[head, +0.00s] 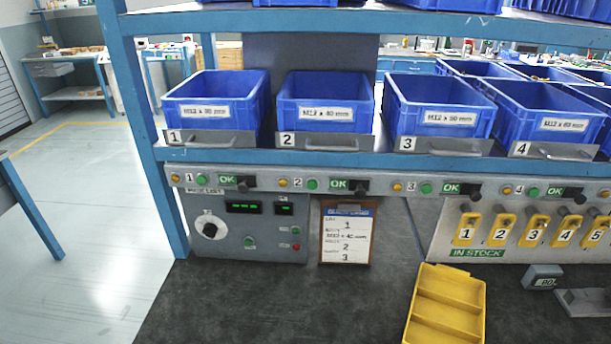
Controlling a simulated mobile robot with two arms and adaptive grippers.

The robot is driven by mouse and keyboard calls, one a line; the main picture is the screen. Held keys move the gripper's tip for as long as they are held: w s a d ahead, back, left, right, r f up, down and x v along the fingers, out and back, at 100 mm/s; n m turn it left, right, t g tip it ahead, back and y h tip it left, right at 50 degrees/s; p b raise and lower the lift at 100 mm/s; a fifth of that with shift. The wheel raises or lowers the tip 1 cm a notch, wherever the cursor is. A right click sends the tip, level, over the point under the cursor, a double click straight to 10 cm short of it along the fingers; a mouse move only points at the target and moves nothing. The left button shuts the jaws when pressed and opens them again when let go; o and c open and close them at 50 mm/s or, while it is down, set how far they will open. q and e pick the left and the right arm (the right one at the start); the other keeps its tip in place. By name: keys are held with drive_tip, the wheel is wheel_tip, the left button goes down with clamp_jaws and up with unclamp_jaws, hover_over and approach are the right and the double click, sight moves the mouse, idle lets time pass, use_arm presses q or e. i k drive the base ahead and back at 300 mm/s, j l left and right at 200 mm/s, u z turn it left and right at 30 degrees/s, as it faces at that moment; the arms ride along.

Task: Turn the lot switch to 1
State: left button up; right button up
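The likely lot switch is a black rotary knob on a round white dial (210,228). It is at the left of a grey control panel (270,252) under the shelf. The knob's pointer seems tilted, but the dial marks are too small to tell its setting. The panel also has green-lit displays (244,207), green buttons (249,241) and a red button (296,247). A card on a clipboard (345,235) stands right of the panel, with 1, 2 and 3 among its lines. Neither of my grippers is in view.
Blue bins (325,100) numbered 1 to 4 sit on the shelf above a rail (385,183) of lights and black switches. A yellow tray (447,305), a small grey display box (542,277) and yellow numbered tags (535,230) are to the right. The bench before the panel is clear.

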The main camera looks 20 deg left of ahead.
sight(210, 230)
drive_tip(key=u, duration=1.4)
